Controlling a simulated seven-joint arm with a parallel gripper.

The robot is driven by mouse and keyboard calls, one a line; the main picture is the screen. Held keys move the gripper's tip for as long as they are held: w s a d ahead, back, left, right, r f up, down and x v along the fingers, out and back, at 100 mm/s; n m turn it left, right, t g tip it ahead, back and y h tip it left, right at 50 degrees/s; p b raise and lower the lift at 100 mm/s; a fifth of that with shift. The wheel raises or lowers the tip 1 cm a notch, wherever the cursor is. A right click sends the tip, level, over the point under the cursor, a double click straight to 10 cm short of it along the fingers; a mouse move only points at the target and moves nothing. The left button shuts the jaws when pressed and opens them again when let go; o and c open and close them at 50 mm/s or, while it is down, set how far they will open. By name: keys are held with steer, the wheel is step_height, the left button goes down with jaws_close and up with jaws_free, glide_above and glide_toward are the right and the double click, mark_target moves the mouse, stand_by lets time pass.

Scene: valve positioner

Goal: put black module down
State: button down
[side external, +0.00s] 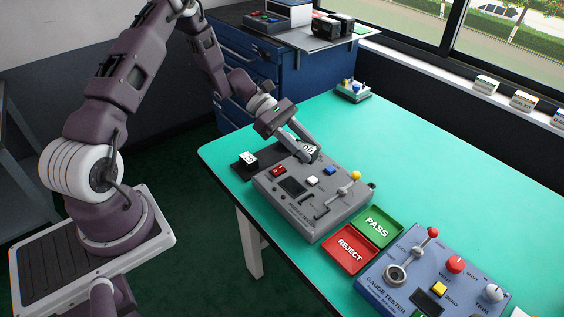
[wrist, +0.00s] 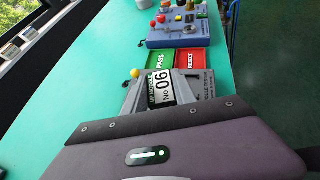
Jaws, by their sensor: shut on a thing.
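My gripper (side external: 303,152) is shut on a black module (side external: 311,148) with a white label, held at the back edge of the grey module tester (side external: 330,222). In the wrist view the label on the black module (wrist: 161,88) reads No 06. I cannot tell whether the module touches the tester. A second dark module with a white label (side external: 249,158) sits on a dark mat (side external: 237,168) left of my gripper. The green PASS tray (side external: 377,224) and red REJECT tray (side external: 348,249) lie beside the tester and look empty. My gripper body hides much of the tester in the wrist view.
The tester has a yellow-knobbed lever (side external: 355,176) standing up. A blue gauge tester (side external: 430,272) with knobs and a red-topped lever stands beyond the trays. A small block with coloured parts (side external: 353,91) sits at the table's far edge. The teal table (side external: 440,170) behind the tester is clear.

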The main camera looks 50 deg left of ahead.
mark_target(270, 155)
steer(key=w+a+f+n+t+y, duration=0.1)
steer(key=a+n+t+y, duration=0.15)
steer(key=a, duration=0.55)
steer(key=w+a+f+n+t+y, duration=0.1)
steer(key=a+n+t, duration=0.2)
steer(key=a, duration=0.6)
steer(key=f, duration=1)
steer(key=shift+s+a, duration=0.1)
steer(key=shift+s, duration=0.1)
steer(key=c, duration=1)
jaws_free()
steer(key=shift+f, duration=0.1)
